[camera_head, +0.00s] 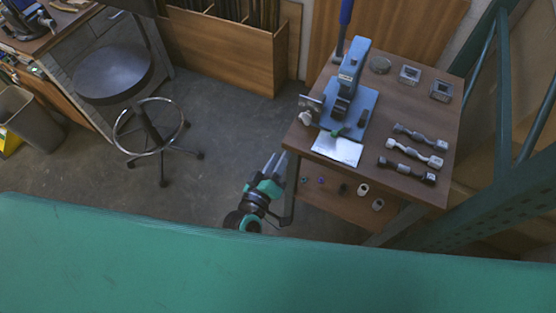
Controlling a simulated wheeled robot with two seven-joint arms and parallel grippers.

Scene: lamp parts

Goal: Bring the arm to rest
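My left gripper (274,163) is in the camera_head view at the lower middle, pointing up and away. Its two grey fingers stand apart with a gap between them, and nothing shows in the gap. It is just left of the brown table (398,90), near its front left corner, over the floor in the picture. Lamp parts lie on the right of the table: a grey double-ended piece (420,137), a lighter one (414,152) and a dark one (406,170). My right gripper is not in view.
A blue press (362,98) stands on the table, with a white sheet (338,149) before it. Small parts lie on the lower shelf (345,205). A stool (112,73) stands at left. Green frame posts (503,85) rise at right. A green surface (270,275) fills the bottom.

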